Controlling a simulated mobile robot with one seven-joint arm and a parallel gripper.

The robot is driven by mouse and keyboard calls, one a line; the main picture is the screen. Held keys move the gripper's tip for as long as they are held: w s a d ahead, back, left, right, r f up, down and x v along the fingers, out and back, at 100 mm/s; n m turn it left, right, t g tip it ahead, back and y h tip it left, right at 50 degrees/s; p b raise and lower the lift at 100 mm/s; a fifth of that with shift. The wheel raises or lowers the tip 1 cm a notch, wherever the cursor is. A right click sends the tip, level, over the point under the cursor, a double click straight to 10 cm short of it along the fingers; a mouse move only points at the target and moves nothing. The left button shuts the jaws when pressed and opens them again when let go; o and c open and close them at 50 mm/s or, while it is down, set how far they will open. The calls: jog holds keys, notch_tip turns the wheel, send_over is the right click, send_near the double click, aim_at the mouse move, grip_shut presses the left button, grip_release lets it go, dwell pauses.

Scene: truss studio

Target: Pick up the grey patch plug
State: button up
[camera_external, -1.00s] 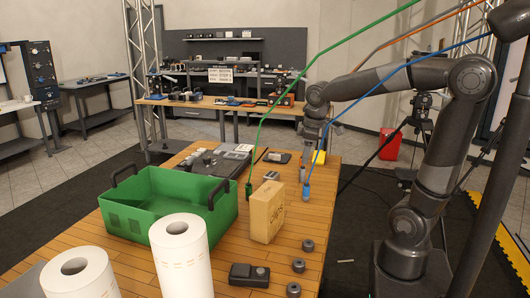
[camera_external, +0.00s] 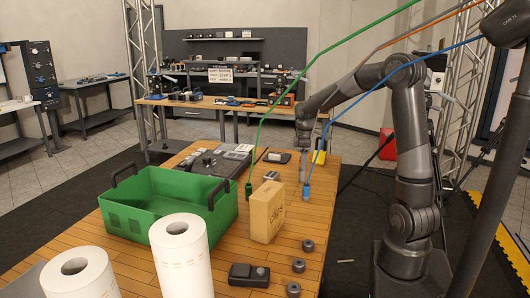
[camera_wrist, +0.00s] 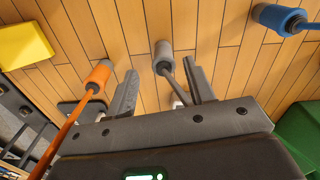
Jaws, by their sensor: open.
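The grey patch plug (camera_wrist: 162,52) shows in the wrist view as a short grey cylinder with a thin grey cable running back toward my gripper. My gripper (camera_wrist: 160,69) is open, with one finger on each side of the cable. The plug's body lies just beyond the fingertips, and no finger visibly touches it. In the external view my gripper (camera_external: 304,165) hangs low over the far right part of the table, and I cannot clearly pick out the grey plug there.
An orange plug (camera_wrist: 97,76) is close to the left finger. A blue plug (camera_wrist: 279,19) is at upper right; it also stands nearer the external camera (camera_external: 306,192). A green plug (camera_external: 248,190), cardboard box (camera_external: 266,215), green crate (camera_external: 130,226) and yellow block (camera_wrist: 24,44) are around.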

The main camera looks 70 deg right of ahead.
aim_at(302, 177)
jog(key=f, duration=0.5)
jog(key=shift+w+a+f, duration=0.15)
jog(key=shift+a+f, duration=0.05)
jog(key=shift+f, duration=0.1)
jog(key=shift+c, duration=0.2)
jog(key=c, duration=1)
jog(key=shift+r, duration=0.1)
